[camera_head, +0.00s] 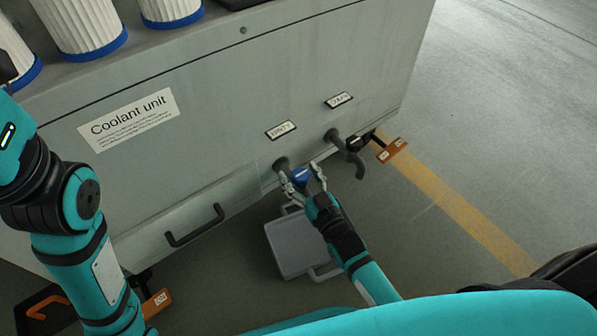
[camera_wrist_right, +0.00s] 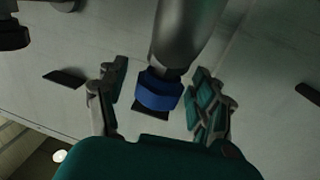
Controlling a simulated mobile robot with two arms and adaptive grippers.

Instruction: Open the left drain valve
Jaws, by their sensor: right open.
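The left drain valve is a grey pipe stub with a blue handle (camera_head: 301,176) low on the front of the coolant unit (camera_head: 210,120). Its blue part (camera_wrist_right: 159,92) also shows in the right wrist view, under a thick grey pipe (camera_wrist_right: 185,38). My right gripper (camera_head: 305,178) is open, with one finger on each side of the blue handle. Gaps show between fingers and handle in the wrist view. The right drain valve (camera_head: 355,144) has a dark handle and a bent grey spout. My left arm shows at the left, but its gripper is out of view.
A grey lidded container (camera_head: 295,246) stands on the floor below the left valve. A drawer handle (camera_head: 195,226) sticks out to the left. White filters with blue rims (camera_head: 85,25) stand on top. Orange feet (camera_head: 392,150) stick out at the floor, beside a yellow floor line (camera_head: 460,212).

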